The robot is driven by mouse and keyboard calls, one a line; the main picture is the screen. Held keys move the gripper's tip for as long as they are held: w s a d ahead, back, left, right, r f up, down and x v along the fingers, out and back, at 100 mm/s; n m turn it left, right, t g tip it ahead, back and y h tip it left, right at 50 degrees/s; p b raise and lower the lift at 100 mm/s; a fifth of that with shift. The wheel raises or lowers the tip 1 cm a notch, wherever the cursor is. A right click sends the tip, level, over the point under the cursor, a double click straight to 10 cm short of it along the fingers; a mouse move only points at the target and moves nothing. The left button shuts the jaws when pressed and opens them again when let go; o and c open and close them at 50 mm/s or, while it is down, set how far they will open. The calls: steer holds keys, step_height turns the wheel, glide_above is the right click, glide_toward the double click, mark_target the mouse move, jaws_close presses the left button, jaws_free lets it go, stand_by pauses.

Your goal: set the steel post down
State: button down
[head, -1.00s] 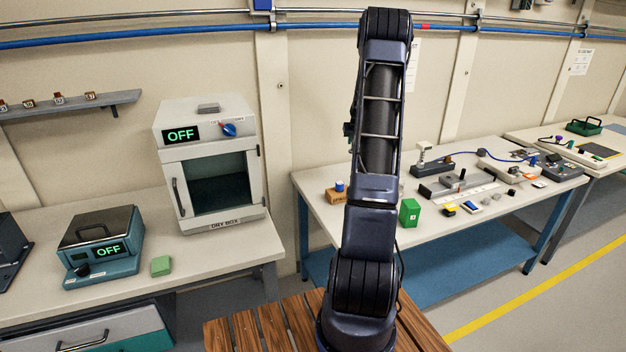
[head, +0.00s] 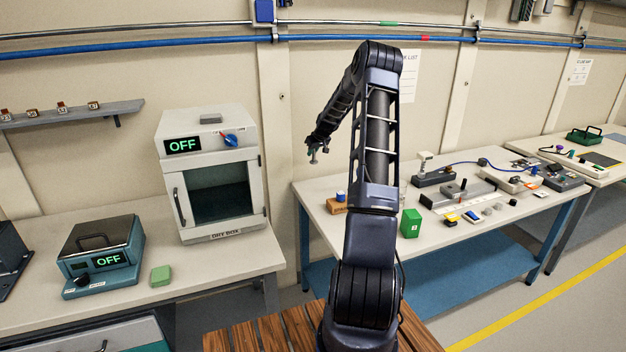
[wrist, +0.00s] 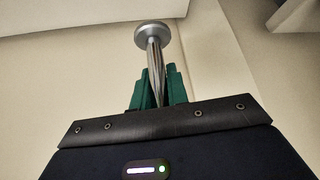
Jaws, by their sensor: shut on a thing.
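The steel post (wrist: 153,55) is a slim metal rod with a round disc at one end. In the wrist view it stands out from between the green fingers of my gripper (wrist: 158,88), which is shut on it. In the head view my gripper (head: 315,145) is up in the air left of my arm, in front of the wall. The post (head: 314,156) shows there small, hanging below the fingers and touching no surface. The post's part between the fingers is hidden.
A dry box (head: 212,180) and a teal hotplate-like unit (head: 103,260), both reading OFF, stand on the left bench with a green block (head: 161,276). The right bench (head: 445,235) holds a green box (head: 411,223) and several small items. A gap separates the benches.

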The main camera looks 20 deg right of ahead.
step_height(320, 180, down, 14)
steer(key=shift+r, duration=0.2)
stand_by(0.4)
steer(key=shift+f, duration=0.1)
steer(key=c, duration=1.4)
jaws_free()
steer(key=shift+o, duration=0.2)
